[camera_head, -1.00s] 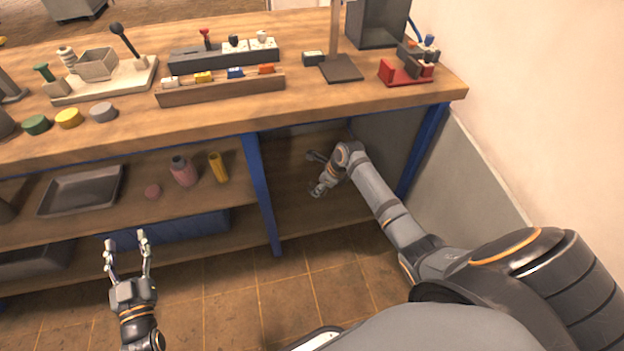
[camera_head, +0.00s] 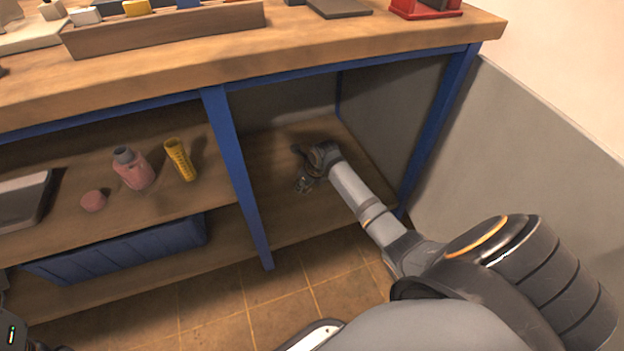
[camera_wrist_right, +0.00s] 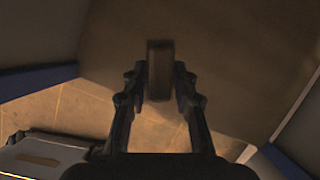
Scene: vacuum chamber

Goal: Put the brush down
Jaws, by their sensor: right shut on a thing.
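My right gripper (camera_wrist_right: 160,85) is shut on the brush (camera_wrist_right: 159,68). In the right wrist view the brush shows as a dim, brown, block-like piece between the fingertips. In the head view my right arm reaches into the right-hand bay under the bench, and the right gripper (camera_head: 304,184) is low over the wooden shelf (camera_head: 290,218). The brush is hard to make out there, and I cannot tell whether it touches the shelf. My left gripper is out of the head view; only a part of my left arm shows at the lower left edge.
A blue post (camera_head: 237,175) divides the bays, and another blue leg (camera_head: 437,125) stands at the right. The wooden benchtop (camera_head: 330,55) overhangs.

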